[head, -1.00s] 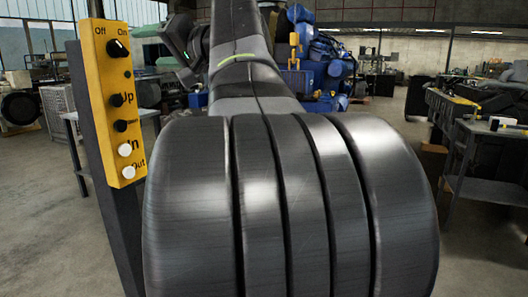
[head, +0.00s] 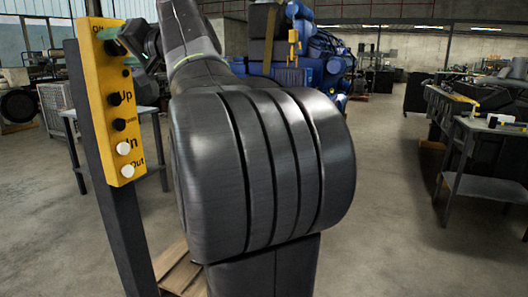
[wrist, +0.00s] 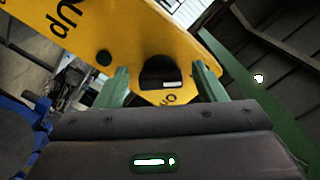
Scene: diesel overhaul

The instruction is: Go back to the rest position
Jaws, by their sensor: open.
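The yellow control panel (head: 110,100) stands on a dark post at the left in the head view, with a black Off/On knob (head: 115,46) at its top. The panel also fills the upper part of the wrist view (wrist: 135,30), upside down. My gripper (wrist: 162,78) is open there, its two green fingers apart on either side of the black knob (wrist: 158,72). I cannot tell whether they touch it. In the head view my gripper is close to the panel's top, its fingertips partly hidden.
A blue engine (head: 325,55) stands at the back, with a yellow hoist hook (head: 293,45) before it. A grey workbench (head: 485,185) is at the right. A wooden pallet (head: 180,272) lies low behind the post. The floor between the engine and workbench is clear.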

